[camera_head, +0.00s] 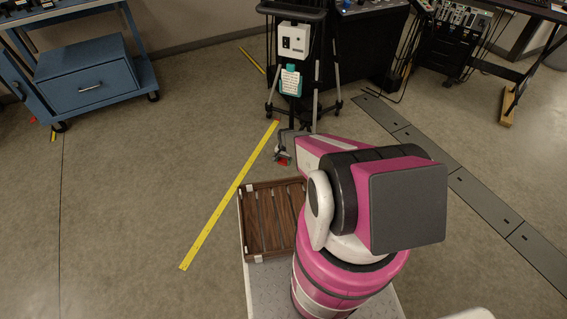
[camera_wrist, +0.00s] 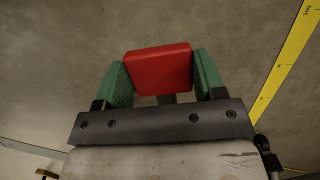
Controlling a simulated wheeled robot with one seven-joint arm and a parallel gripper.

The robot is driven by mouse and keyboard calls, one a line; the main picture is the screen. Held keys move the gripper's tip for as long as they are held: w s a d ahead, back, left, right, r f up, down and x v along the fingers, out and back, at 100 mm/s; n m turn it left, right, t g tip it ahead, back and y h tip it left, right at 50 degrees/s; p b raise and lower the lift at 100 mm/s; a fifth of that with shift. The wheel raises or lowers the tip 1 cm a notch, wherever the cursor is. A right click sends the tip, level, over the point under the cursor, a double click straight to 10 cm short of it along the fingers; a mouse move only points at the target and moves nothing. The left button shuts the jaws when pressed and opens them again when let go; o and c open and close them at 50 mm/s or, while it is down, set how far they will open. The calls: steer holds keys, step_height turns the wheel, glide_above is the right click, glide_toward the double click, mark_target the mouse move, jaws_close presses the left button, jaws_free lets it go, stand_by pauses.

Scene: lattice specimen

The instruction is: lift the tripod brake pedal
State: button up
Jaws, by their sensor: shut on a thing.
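The tripod brake pedal (camera_wrist: 158,69) is a red block seen in the wrist view, held between the two green finger pads of my gripper (camera_wrist: 160,77). My gripper is shut on it, with a pad against each side. In the head view the red pedal (camera_head: 283,162) shows as a small spot at the foot of the tripod (camera_head: 294,100), low over the floor. My gripper (camera_head: 283,158) is partly hidden there by my pink arm. Whether the pedal is raised or down cannot be told.
A yellow ruler strip (camera_head: 228,196) lies on the floor left of the tripod. A brown wooden tray (camera_head: 252,254) sits on a light surface beside my arm. A blue cart (camera_head: 83,80) stands at the upper left. The floor between cart and strip is clear.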

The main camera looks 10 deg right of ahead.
mark_target(284, 160)
steer(key=shift+w+d+r, duration=0.1)
steer(key=shift+w+r, duration=0.1)
steer(key=shift+r, duration=0.8)
steer(key=shift+w+d+r, duration=0.2)
steer(key=shift+w+r, duration=0.1)
steer(key=shift+r, duration=0.25)
steer(key=o, duration=1.3)
steer(key=shift+r, duration=0.2)
steer(key=r, duration=0.6)
steer(key=w+r, duration=0.1)
steer(key=r, duration=0.3)
steer(key=shift+w+d+r, duration=0.1)
steer(key=shift+d, duration=0.3)
